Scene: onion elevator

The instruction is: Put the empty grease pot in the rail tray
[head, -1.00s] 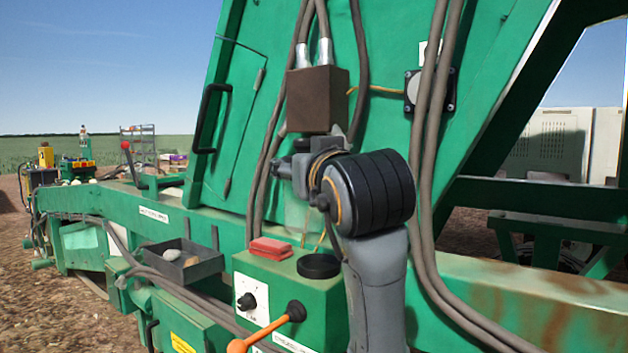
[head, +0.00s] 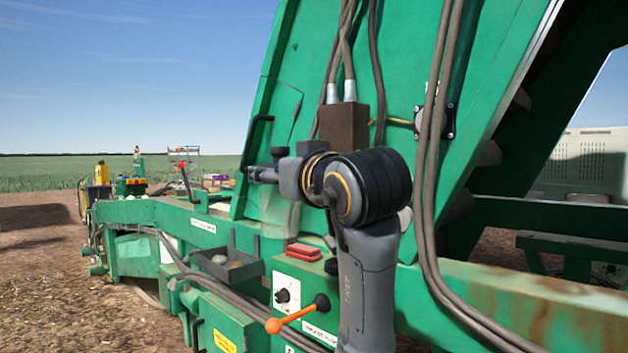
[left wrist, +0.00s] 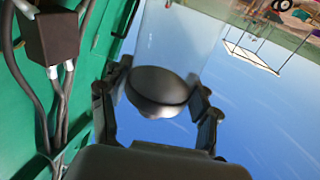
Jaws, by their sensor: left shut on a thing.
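The grease pot (head: 280,212) looks clear and see-through in the head view, hanging below my left gripper (head: 264,172). In the left wrist view the pot (left wrist: 160,84) sits between my fingers, with a dark round end towards the camera and a clear wall beyond. My left gripper (left wrist: 155,103) is shut on it. The rail tray (head: 240,273) is a dark open tray on the green rail, left of and below the pot, with pale round lumps inside. The pot is held apart from the tray. My right gripper is not in view.
A green control box with a knob (head: 283,296) and orange lever (head: 298,315) stands right of the tray. A red block (head: 304,252) and a partly hidden black round piece (head: 331,266) lie on it. A brown box (head: 344,127) and hoses are on the green wall behind.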

